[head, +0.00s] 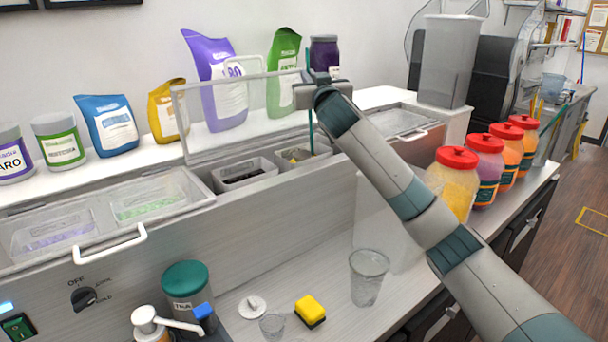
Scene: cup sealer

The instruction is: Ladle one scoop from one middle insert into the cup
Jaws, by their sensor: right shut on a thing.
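My right gripper (307,92) is above the open middle section of the counter unit, shut on the thin teal handle of a ladle (311,132). The handle hangs down, and its lower end is at the right middle insert (283,163), which has some yellowish contents. The ladle's bowl is hidden or too small to make out. The left middle insert (222,186) holds dark contents. A clear, empty-looking cup (369,280) stands upright on the lower counter, below and right of the inserts. My left gripper is not in view.
A raised clear lid (232,108) stands behind the inserts. Closed lidded sections flank them. Red-lidded jars (452,185) stand at right. A yellow sponge (310,311), small cup (272,327), teal-lidded jar (187,285) and pump bottle (148,325) are on the lower counter.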

